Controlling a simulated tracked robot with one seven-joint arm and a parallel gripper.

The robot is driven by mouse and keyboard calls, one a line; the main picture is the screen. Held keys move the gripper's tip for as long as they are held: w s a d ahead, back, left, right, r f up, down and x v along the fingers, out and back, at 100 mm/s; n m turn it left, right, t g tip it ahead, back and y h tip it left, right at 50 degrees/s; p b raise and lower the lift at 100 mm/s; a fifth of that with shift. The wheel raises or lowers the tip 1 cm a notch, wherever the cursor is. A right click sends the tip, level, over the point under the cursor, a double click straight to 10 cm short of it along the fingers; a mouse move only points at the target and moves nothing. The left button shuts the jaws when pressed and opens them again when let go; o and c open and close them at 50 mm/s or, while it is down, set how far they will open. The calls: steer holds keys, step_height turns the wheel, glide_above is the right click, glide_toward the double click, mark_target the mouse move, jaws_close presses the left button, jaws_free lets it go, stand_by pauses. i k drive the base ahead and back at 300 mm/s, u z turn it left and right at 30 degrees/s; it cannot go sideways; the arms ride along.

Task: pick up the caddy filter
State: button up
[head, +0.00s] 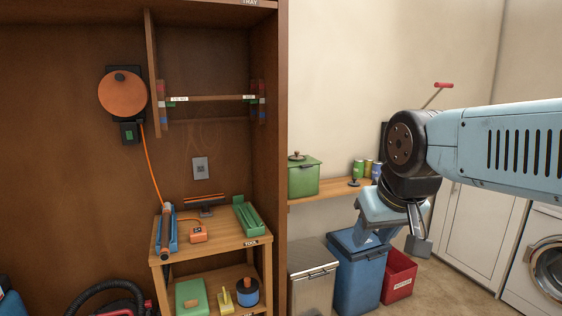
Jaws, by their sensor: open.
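A green caddy (303,178) with a dark knob on its lid stands on the wooden shelf at centre right. A small dark piece on the lid may be the caddy filter, but it is too small to tell. My gripper (392,230) is open and empty. It hangs pointing down to the right of the caddy and clear of it, in front of the shelf's right part and over the blue bin in the picture. My arm comes in from the right and hides part of the wall and shelf.
Several small cans (366,169) and a small dark object (354,183) stand on the shelf (325,189). Below are a metal bin (312,270), a blue bin (358,275) and a red bin (398,277). A wooden tool cabinet (282,130) rises left of the caddy.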

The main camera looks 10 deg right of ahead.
mark_target(297, 153)
steer(key=k, duration=0.45)
steer(key=z, duration=0.05)
steer(key=i, duration=0.65)
steer(key=z, duration=2.3)
steer(key=i, duration=1.1)
